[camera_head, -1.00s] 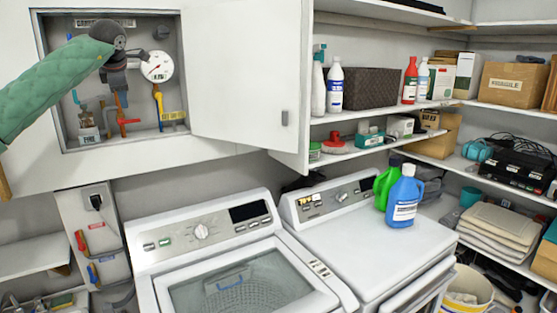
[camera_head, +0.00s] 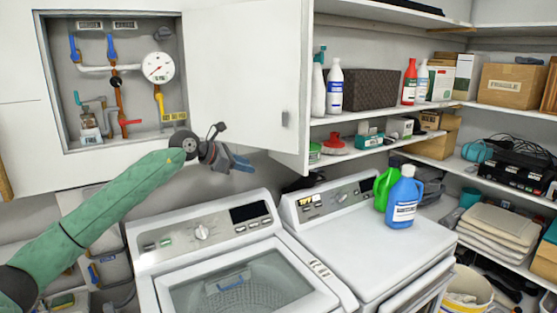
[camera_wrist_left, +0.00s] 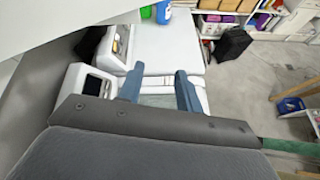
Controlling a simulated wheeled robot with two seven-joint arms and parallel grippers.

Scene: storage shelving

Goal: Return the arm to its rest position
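My left arm comes in from the lower left in the head view, and its gripper (camera_head: 232,160) is in the air in front of the lower edge of the open cabinet door, above the washing machine (camera_head: 200,233). In the left wrist view the two blue fingers (camera_wrist_left: 158,90) stand apart with nothing between them, so the left gripper is open and empty. The washer and dryer show beyond the fingers there. My right gripper is in neither view.
The wall cabinet (camera_head: 53,100) holds pipes, valves and a round gauge (camera_head: 158,68); its door (camera_head: 240,70) stands open. A blue bottle (camera_head: 404,200) and a green bottle (camera_head: 384,186) stand on the dryer (camera_head: 372,245). Loaded shelves (camera_head: 480,105) line the right.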

